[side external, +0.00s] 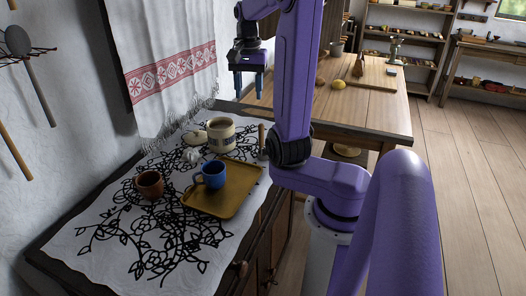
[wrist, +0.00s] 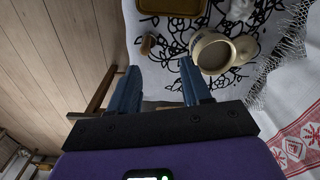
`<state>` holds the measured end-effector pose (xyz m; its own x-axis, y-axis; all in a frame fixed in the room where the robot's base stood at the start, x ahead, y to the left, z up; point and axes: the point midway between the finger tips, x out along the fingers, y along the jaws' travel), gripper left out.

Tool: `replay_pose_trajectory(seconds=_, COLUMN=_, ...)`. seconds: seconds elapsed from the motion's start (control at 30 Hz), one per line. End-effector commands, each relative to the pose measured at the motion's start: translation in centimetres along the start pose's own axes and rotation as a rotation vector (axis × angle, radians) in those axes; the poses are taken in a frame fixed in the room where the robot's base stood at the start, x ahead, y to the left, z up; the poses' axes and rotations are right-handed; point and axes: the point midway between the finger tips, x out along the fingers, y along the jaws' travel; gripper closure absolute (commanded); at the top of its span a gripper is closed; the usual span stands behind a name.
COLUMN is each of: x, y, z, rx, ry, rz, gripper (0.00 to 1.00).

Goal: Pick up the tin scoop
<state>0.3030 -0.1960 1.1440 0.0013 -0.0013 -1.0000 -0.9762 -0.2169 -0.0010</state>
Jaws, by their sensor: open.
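I cannot clearly pick out a tin scoop in either view. My gripper (side external: 249,84) is open and empty, fingers pointing down, high above the back end of the cloth-covered top. In the wrist view my gripper (wrist: 158,68) has its two blue fingers apart with nothing between them. A small upright wooden piece (side external: 262,136) is at the cloth's right edge; a small brown piece (wrist: 148,45) shows ahead of the fingers in the wrist view.
A blue mug (side external: 213,174) stands on a yellow-brown tray (side external: 236,203), with a brown cup (side external: 149,184) to its left. A small white object (side external: 191,155) is near the beige mug. A fringed towel (side external: 168,70) hangs behind. A wooden table (side external: 375,110) stands beyond my arm.

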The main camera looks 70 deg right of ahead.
Motion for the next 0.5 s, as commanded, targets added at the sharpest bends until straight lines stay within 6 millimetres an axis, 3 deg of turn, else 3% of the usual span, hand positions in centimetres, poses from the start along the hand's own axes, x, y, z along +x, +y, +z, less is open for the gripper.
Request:
replay_pose_trajectory(seconds=0.1, x=-0.3, y=1.7, z=-0.8, rx=0.111, ry=0.0, rz=0.0, gripper=0.52)
replay_pose_trajectory(seconds=0.33, x=-0.5, y=3.3, z=-1.4, rx=0.206, ry=-0.002, rz=0.001, gripper=0.52)
replay_pose_trajectory(seconds=0.5, x=1.2, y=3.4, z=-1.3, rx=0.211, ry=-0.006, rz=0.004, gripper=0.52)
